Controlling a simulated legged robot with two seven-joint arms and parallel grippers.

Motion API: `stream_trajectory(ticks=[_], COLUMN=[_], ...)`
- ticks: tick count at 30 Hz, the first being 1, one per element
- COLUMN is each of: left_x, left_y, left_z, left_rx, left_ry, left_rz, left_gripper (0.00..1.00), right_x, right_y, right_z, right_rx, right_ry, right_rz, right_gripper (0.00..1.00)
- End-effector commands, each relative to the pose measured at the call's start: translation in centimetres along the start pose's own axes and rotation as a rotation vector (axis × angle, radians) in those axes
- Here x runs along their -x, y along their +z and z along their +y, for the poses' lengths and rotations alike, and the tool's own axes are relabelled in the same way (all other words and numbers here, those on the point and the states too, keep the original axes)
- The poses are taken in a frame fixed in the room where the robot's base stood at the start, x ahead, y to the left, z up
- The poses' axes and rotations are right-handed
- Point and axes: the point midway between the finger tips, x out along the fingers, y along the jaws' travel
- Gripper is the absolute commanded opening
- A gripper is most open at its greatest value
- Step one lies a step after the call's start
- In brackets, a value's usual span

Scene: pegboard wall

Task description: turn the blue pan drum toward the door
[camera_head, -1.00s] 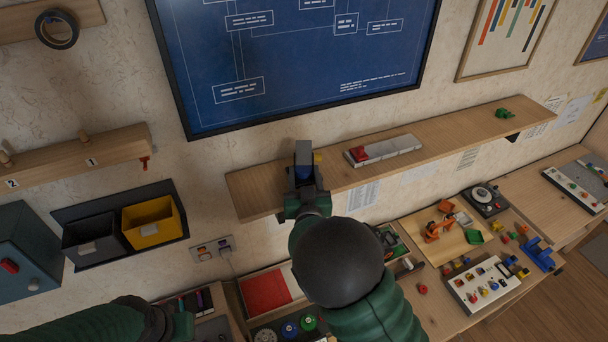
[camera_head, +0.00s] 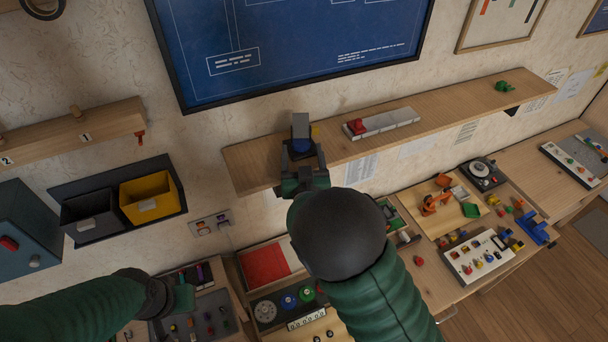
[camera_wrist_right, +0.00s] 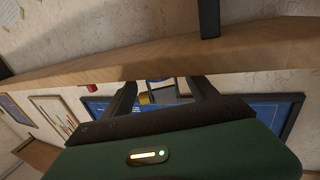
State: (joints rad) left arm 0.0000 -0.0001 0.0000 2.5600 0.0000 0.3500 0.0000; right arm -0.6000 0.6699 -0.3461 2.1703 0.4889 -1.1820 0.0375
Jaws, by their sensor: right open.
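The blue pan drum (camera_head: 301,147) sits on a small device at the left part of the wall shelf, below a grey box-shaped head (camera_head: 300,124). My right gripper (camera_head: 302,166) is open at the drum's near side, its fingers partly hiding the drum. I cannot tell whether they touch it. In the right wrist view the open fingers (camera_wrist_right: 163,92) point at the device below the shelf edge, and a small yellow part (camera_wrist_right: 144,98) shows between them. My left gripper (camera_head: 181,298) hangs low at the left, its jaws unclear. I cannot make out the door.
The wooden shelf (camera_head: 440,110) also carries a grey strip (camera_head: 392,122) with a red block and a green piece (camera_head: 502,86). Yellow (camera_head: 150,197) and dark bins hang at the left. The workbench below is crowded. A blue board (camera_head: 290,50) hangs above.

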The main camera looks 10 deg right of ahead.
Motion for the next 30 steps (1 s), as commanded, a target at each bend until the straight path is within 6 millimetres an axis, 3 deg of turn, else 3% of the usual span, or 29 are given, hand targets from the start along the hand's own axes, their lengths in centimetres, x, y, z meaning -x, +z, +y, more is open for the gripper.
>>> stream_trajectory(ticks=[13, 15, 21, 25, 30], left_x=[-1.1, 1.5, 5.5, 6.8, 7.0], left_y=[0.3, -0.3, -1.3, -1.6, -1.6], left_z=[0.0, 0.0, 0.0, 0.0, 0.0], left_rx=[0.000, 0.000, 0.000, 0.000, 0.000], left_ry=[0.000, 0.000, 0.000, 0.000, 0.000], left_rz=[0.000, -0.002, 0.001, 0.000, 0.000], left_gripper=[0.36, 0.36, 0.36, 0.36, 0.36], right_x=[11.9, 12.3, 13.5, 14.3, 14.7], right_y=[0.3, -0.9, -0.7, -0.4, 0.1], right_z=[-0.2, -0.3, -0.3, -0.2, -0.2], right_rx=[0.002, 0.007, 0.007, 0.006, 0.002], right_ry=[-0.004, 0.000, 0.001, -0.001, -0.002], right_rz=[-0.004, -0.006, -0.007, -0.005, -0.001], right_gripper=[0.68, 0.68, 0.68, 0.68, 0.68])
